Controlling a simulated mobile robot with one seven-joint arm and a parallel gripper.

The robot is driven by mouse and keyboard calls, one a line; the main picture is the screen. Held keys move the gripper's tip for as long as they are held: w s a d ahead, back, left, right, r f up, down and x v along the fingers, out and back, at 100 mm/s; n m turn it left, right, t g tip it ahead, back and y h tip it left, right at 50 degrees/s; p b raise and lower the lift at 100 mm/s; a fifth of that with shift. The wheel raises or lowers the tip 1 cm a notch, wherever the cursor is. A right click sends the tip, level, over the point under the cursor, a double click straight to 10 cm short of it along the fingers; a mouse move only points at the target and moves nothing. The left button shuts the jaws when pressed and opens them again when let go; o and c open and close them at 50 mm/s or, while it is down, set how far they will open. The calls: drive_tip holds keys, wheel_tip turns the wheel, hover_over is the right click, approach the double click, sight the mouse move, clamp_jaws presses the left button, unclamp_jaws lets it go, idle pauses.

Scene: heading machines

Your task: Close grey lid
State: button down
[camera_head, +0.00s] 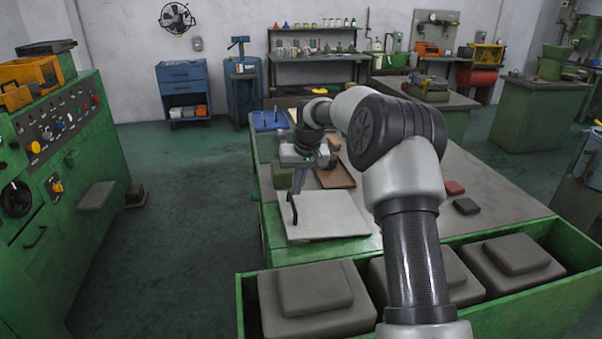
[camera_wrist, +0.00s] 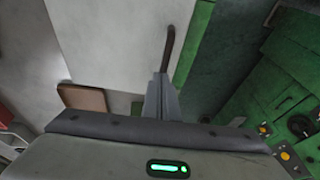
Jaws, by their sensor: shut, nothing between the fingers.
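The grey lid (camera_head: 330,216) is a pale square panel at the near left part of the green bench, with a dark upright handle (camera_head: 292,207) by its left edge. It looks about level; I cannot tell whether a gap lies under it. In the wrist view the lid (camera_wrist: 120,35) fills the upper left and the handle (camera_wrist: 169,45) stands at its edge. My gripper (camera_head: 303,184) is shut and empty, just beyond the lid's far left corner. In the wrist view its fingertips (camera_wrist: 160,78) appear close to the handle; contact is unclear.
A brown panel (camera_head: 336,175) and a blue panel (camera_head: 269,121) lie farther along the bench (camera_head: 480,215). Small red (camera_head: 454,188) and dark (camera_head: 466,206) blocks lie to the right. A green trough (camera_head: 560,238) with grey blocks is in front. A green machine (camera_head: 70,160) stands left across open floor.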

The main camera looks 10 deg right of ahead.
sight(288, 211)
drive_tip(key=shift+a+f, duration=0.2)
drive_tip(key=shift+f, duration=0.3)
drive_tip(key=shift+a+f, duration=0.15)
drive_tip(key=shift+f, duration=0.35)
drive_tip(key=f, duration=0.1)
drive_tip(key=a+f+b, duration=0.1)
drive_tip(key=f, duration=0.1)
drive_tip(key=shift+a+f+b, duration=0.1)
drive_tip(key=shift+a+b, duration=0.05)
drive_tip(key=shift+b, duration=0.15)
drive_tip(key=shift+s, duration=0.1)
